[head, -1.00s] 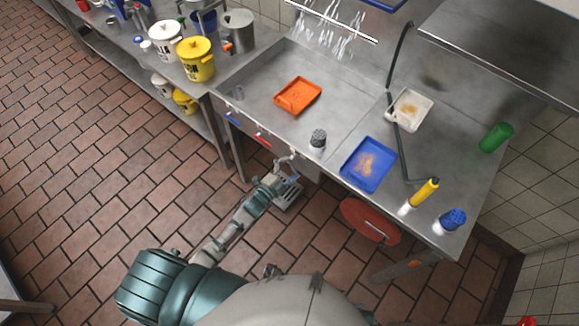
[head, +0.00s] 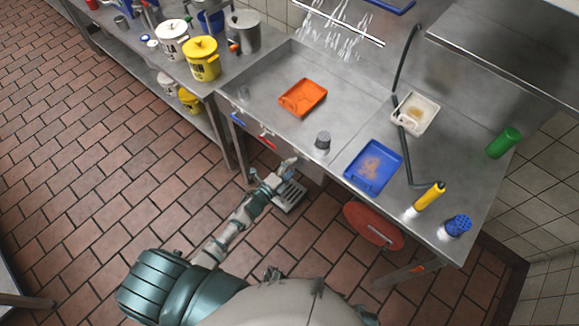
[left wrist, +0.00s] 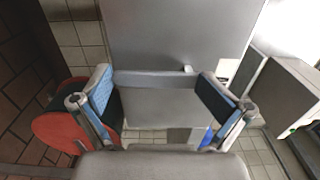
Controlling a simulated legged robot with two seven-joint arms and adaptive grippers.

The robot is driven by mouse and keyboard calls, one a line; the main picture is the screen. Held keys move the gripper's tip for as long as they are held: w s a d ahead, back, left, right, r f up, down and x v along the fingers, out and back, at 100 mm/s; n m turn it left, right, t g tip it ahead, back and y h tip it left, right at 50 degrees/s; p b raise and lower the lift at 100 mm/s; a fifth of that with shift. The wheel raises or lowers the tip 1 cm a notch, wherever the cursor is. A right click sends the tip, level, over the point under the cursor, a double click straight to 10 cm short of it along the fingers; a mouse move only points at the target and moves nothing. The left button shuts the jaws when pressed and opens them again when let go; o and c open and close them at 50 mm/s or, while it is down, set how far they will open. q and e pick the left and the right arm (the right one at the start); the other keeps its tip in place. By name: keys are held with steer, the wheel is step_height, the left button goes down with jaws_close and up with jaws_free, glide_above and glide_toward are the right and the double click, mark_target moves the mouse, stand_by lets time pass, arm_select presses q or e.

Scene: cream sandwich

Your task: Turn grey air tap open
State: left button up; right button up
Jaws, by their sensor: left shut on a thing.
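The grey air tap (head: 291,160) is at the sink bench's front edge, right of the red tap (head: 266,142) and the blue tap (head: 238,118). My left gripper (head: 284,169) is at the grey tap and covers most of it. In the left wrist view the blue-padded fingers of my left gripper (left wrist: 157,84) stand on either side of a grey bar, shut on what looks like the tap's handle. How far the handle is turned cannot be told. My right gripper is not in view.
The steel sink bench (head: 330,170) lies just beyond the gripper. It carries an orange tray (head: 303,97), a blue tray (head: 373,166) and a dark-topped shaker (head: 322,141). A red round item (head: 373,226) is under the bench. The tiled floor at left is clear.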

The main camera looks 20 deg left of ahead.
arm_select(q)
steer(key=shift+d, duration=0.25)
steer(key=o, duration=1.3)
steer(key=shift+c, duration=0.2)
steer(key=shift+s+a+f, duration=0.15)
steer(key=shift+s+f, duration=0.15)
steer(key=shift+s, duration=0.05)
steer(key=v, duration=1.1)
steer(key=shift+a+r, duration=0.3)
steer(key=shift+a, duration=0.15)
steer(key=shift+s+d, duration=0.1)
steer(key=shift+s, duration=0.05)
steer(key=shift+d+r, duration=0.1)
steer(key=shift+d, duration=0.1)
